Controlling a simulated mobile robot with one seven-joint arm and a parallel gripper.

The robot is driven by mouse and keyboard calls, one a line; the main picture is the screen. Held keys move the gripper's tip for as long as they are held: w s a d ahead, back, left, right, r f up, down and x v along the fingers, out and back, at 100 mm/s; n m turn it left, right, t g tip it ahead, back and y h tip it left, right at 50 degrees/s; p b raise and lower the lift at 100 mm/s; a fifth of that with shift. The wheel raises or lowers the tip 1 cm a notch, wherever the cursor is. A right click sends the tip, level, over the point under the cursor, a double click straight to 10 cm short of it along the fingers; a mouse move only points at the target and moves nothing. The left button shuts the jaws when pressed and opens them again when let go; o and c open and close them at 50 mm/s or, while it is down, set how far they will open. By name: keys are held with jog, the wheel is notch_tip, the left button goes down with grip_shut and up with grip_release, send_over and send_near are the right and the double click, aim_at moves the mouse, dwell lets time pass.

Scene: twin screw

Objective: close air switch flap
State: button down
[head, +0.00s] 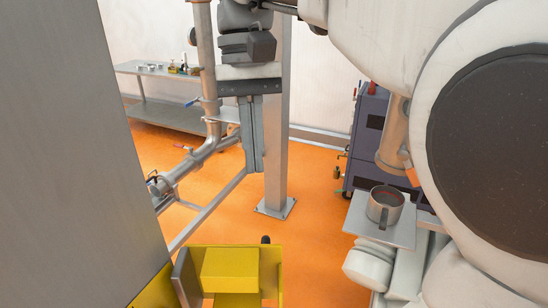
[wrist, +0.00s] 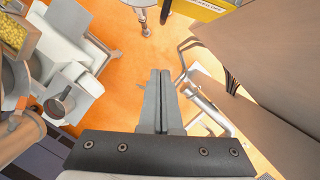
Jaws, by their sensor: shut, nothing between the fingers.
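My gripper (head: 256,166) hangs in the upper middle of the head view, fingers pointing down, shut and empty. In the wrist view its two grey fingers (wrist: 160,74) lie together above the orange floor. I cannot identify the air switch flap for certain in either view. A yellow housing (head: 230,270) stands at the bottom of the head view, with a grey plate on its left and a black knob at its back edge. A yellow labelled part (wrist: 205,8) shows at the top right of the wrist view. My fingers are apart from the yellow housing.
A large grey metal panel (head: 70,170) fills the left of the head view. Steel pipes with valves (head: 208,145) run beside it. A steel post (head: 277,170) stands behind my gripper. A metal mug (head: 384,208) sits on a small tray at right. Orange floor lies open between.

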jog(key=s+d+f, duration=0.1)
jog(key=s+f, duration=0.5)
jog(key=f, duration=0.2)
jog(key=shift+d, duration=0.25)
jog(key=shift+d+f, duration=0.1)
jog(key=shift+s+d+m, duration=0.2)
jog(key=shift+m, duration=0.2)
